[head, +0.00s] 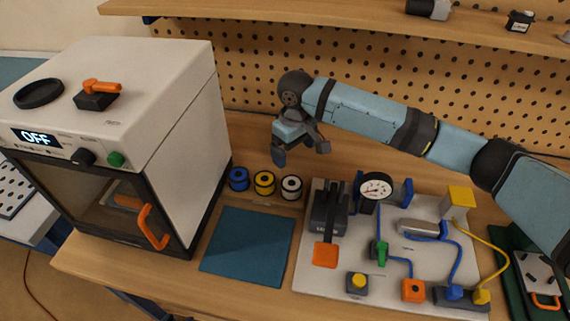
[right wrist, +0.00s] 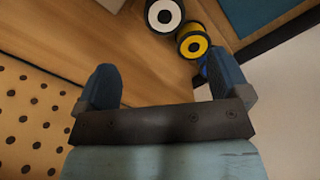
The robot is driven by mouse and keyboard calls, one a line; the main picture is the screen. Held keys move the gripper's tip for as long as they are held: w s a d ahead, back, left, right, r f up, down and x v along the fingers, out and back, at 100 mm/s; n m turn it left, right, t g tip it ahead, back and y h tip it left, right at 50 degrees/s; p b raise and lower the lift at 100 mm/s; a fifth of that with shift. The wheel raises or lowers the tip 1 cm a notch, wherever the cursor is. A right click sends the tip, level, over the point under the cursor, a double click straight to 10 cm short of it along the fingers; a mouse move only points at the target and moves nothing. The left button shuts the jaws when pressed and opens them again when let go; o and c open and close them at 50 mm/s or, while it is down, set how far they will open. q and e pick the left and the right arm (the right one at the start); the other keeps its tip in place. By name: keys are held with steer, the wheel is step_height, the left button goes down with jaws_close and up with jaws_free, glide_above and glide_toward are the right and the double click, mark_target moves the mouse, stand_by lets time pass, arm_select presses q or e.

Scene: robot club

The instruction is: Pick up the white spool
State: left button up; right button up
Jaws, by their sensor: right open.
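The white spool (head: 291,187) stands at the right end of a row of three spools on the bench, next to the yellow spool (head: 264,182) and the blue spool (head: 238,179). My right gripper (head: 300,155) is above and behind the white spool, apart from it, open and empty. In the right wrist view the white spool (right wrist: 164,14) is at the top edge, partly cut off, beyond the two spread fingers (right wrist: 160,85). The yellow spool (right wrist: 193,42) also shows there, and the blue one is partly behind a finger. My left gripper is not in view.
A white oven-like machine (head: 190,90) stands left of the spools. A teal mat (head: 247,246) lies in front of them. A white board (head: 330,283) with a gauge, levers and cables is to the right. A pegboard (head: 260,75) and shelf (head: 330,18) are behind.

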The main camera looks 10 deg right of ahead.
glide_above(292, 183)
steer(key=f, duration=0.7)
steer(key=shift+w+d, duration=0.2)
steer(key=shift+w, duration=0.05)
steer(key=shift+s+a+f+p, duration=0.1)
steer(key=shift+f+p, duration=0.15)
steer(key=shift+f, duration=1.3)
steer(key=shift+s+a+f+p, duration=0.1)
steer(key=shift+f+p, duration=0.1)
steer(key=shift+f, duration=1.3)
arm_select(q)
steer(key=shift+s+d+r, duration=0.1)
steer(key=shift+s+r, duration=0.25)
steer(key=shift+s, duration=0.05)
arm_select(e)
steer(key=shift+c, duration=0.3)
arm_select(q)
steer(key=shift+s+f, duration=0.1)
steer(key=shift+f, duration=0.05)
arm_select(e)
steer(key=c, duration=1)
